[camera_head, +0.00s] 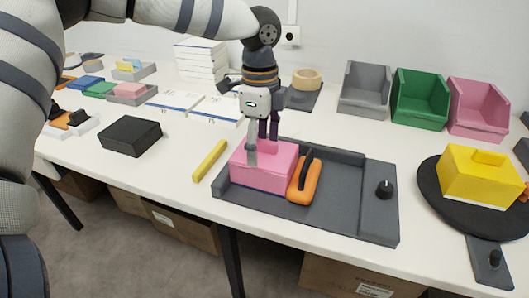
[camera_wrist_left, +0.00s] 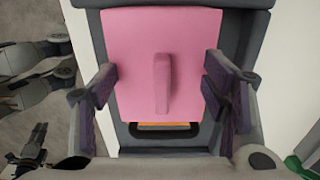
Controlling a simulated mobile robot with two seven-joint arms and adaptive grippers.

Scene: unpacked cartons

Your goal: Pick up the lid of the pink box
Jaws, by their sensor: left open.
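The pink box (camera_head: 262,172) sits in the left part of a dark grey tray (camera_head: 345,213). Its pink lid (camera_wrist_left: 130,50) fills the middle of the left wrist view, with a raised pink handle (camera_wrist_left: 162,85) along its centre. My left gripper (camera_head: 262,145) points down at the box from above. In the left wrist view its fingers (camera_wrist_left: 162,92) are spread on both sides of the handle, apart from it. It is open and holds nothing. In the head view the fingers partly hide the handle. My right gripper is not identifiable in either view.
An orange block with a black handle (camera_head: 304,178) stands close beside the box, on its right. A black knob (camera_head: 384,188) rises from the tray. A yellow bar (camera_head: 210,160) and a black box (camera_head: 131,136) lie to the left. Open bins and a yellow box (camera_head: 478,180) are to the right.

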